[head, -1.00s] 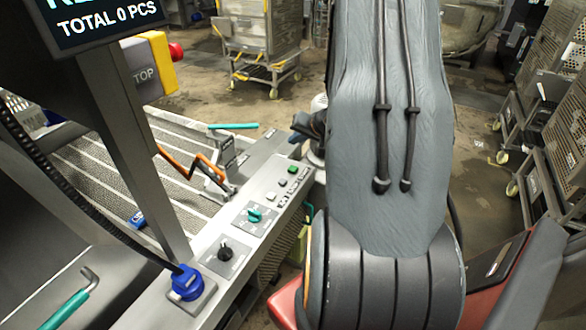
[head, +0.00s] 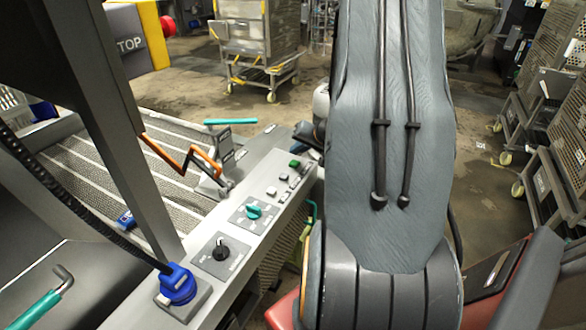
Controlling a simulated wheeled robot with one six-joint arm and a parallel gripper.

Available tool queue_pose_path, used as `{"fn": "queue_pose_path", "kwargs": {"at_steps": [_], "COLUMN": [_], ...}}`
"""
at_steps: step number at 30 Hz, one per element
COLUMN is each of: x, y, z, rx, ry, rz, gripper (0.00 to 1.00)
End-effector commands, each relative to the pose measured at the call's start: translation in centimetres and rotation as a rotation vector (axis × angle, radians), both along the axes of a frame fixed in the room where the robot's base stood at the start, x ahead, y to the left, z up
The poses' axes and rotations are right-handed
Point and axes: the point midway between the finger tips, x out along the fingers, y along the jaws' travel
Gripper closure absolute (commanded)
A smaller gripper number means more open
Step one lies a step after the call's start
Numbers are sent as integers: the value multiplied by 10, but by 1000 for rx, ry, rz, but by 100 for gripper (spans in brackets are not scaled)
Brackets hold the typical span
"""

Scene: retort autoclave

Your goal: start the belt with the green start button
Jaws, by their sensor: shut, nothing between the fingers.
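The green start button (head: 295,163) is small and sits at the far end of the grey control panel (head: 204,279), close to the left side of my arm. Several pale buttons and a teal rotary knob (head: 253,211) lie nearer on the same panel. The belt (head: 82,181) is a grey mesh with pale cross strips, left of the panel. My arm fills the middle of the head view. It hides my gripper, so its fingers cannot be seen; dark and white parts show only partly behind the arm, beyond the button.
A black knob (head: 221,250) and a blue fitting with a cable (head: 177,284) are on the near panel. A yellow stop box (head: 140,37) with a red button is at upper left. Wheeled racks stand beyond and right.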

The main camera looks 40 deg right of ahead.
Motion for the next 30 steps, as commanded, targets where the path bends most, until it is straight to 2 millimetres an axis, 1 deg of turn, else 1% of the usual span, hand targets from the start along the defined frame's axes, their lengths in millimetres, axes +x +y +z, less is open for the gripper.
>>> {"fn": "queue_pose_path", "kwargs": {"at_steps": [1,6,30], "x": [0,0,0], "y": [0,0,0], "z": [-8,-16,-16], "rx": [2,0,-1], "ry": [1,-1,-1], "rz": [-1,0,0], "gripper": [100,100,100]}}
